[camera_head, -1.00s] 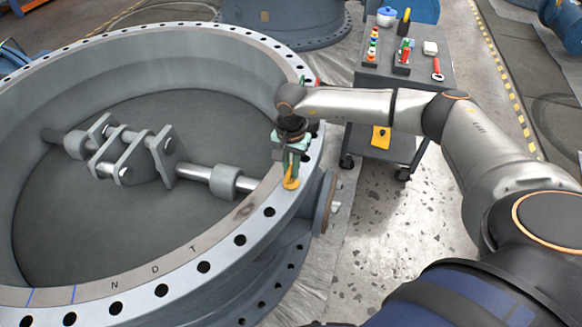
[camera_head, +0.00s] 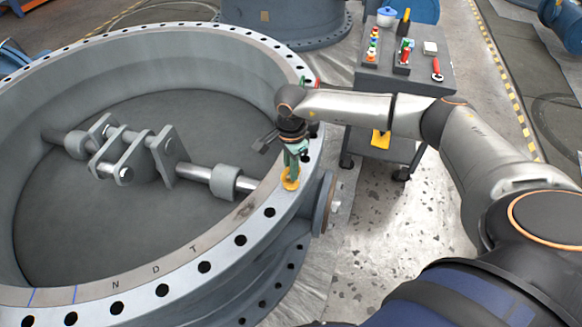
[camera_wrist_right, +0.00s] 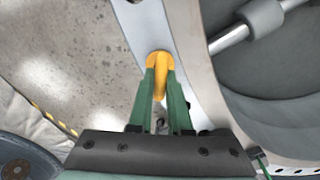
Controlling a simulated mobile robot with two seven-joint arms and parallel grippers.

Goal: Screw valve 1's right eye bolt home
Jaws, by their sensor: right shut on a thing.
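The large grey valve (camera_head: 215,262) lies with its bore facing up and a ring of bolt holes round its flange. The yellow eye bolt (camera_head: 290,183) stands upright at the right side of the flange; its collar looks down at the flange face, but I cannot tell if a gap is left. My right gripper (camera_head: 292,168) points down from above, its green fingers shut on the eye. In the right wrist view the eye bolt (camera_wrist_right: 160,65) shows edge-on between the fingertips (camera_wrist_right: 162,82). Its thread is hidden. My left gripper is out of view.
A grey trolley (camera_head: 430,76) with tools and a blue-white pot (camera_head: 386,16) stands behind my right arm. A second large flanged part (camera_head: 285,22) is at the back. A shaft (camera_head: 206,174) with brackets crosses the bore.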

